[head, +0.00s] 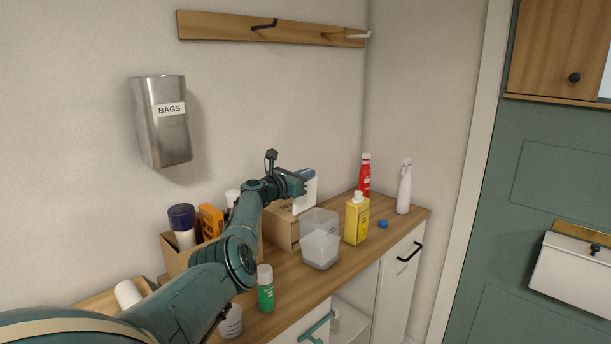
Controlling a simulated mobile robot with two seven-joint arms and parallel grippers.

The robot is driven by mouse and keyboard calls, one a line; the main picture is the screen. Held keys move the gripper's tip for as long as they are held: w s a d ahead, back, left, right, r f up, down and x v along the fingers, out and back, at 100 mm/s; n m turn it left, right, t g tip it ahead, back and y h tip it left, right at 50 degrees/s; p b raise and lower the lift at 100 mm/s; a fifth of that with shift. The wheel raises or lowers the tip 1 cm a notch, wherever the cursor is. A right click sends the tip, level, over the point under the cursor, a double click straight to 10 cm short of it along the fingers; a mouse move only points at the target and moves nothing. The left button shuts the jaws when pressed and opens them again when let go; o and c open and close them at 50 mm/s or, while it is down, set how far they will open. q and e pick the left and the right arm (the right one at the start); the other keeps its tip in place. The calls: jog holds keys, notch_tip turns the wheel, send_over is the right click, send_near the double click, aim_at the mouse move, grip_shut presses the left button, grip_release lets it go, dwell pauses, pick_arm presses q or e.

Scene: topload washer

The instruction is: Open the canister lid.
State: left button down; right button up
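A clear, square plastic canister (320,251) stands on the wooden counter, right of my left arm. Its upper part looks like a translucent lid, but I cannot tell whether that is closed or raised. My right gripper is out of view.
A yellow bottle (356,222) stands close to the canister's right, with a blue cap (383,224), red bottle (365,175) and white spray bottle (404,189) beyond. A green bottle (265,290) stands in front. A cardboard box (284,227) is behind the canister.

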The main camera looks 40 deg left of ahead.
pick_arm(q)
jog(key=shift+f, duration=0.1)
jog(key=c, duration=1.6)
grip_release()
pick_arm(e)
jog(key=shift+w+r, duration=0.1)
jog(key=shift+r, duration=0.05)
pick_arm(q)
jog(key=shift+s, duration=0.15)
jog(key=shift+s+p, duration=0.5)
jog(key=shift+p, duration=0.15)
jog(key=s+p, duration=0.1)
jog(key=s, duration=1.1)
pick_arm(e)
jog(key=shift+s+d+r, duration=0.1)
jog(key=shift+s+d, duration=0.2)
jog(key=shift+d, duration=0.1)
pick_arm(q)
jog(key=shift+a, duration=0.1)
